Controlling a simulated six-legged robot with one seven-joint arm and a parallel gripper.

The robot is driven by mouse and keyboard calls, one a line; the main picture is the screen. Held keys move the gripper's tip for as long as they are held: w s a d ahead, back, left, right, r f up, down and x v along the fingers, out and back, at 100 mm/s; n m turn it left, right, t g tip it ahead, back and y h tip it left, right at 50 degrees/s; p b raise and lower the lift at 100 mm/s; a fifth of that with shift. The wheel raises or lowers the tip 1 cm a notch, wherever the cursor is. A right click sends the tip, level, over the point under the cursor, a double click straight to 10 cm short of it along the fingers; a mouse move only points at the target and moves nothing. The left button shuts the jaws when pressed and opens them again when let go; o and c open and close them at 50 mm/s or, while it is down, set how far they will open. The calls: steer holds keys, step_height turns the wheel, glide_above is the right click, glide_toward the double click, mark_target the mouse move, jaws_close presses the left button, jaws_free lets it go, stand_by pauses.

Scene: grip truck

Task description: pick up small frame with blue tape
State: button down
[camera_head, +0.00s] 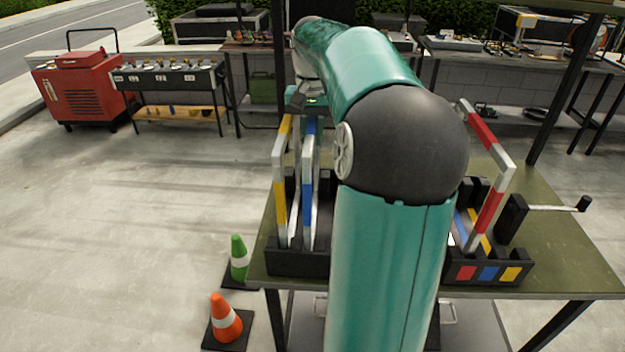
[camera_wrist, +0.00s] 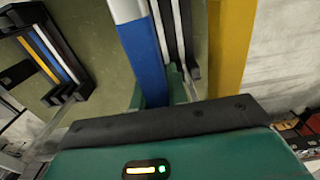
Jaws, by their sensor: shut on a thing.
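The small frame with blue tape (camera_head: 307,185) stands upright in a black slotted rack (camera_head: 297,264) on the left of the table. My gripper (camera_head: 309,102) is at the frame's top and shut on it. In the wrist view the blue-taped bar (camera_wrist: 145,62) runs between the fingers of my gripper (camera_wrist: 160,97). The fingertips are partly hidden behind the dark edge of the gripper body. Whether the frame's foot is clear of the rack cannot be told.
A yellow-taped frame (camera_head: 280,185) stands close to the left in the same rack. A red-taped frame (camera_head: 490,200) leans over a rack with coloured patches (camera_head: 487,273) on the right of the green table (camera_head: 560,250). An orange cone (camera_head: 225,318) and a green cone (camera_head: 239,260) stand left.

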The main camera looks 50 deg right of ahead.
steer(key=shift+r, duration=0.2)
step_height(320, 180, up, 18)
steer(key=shift+f, duration=0.2)
stand_by(0.7)
steer(key=shift+a, duration=0.1)
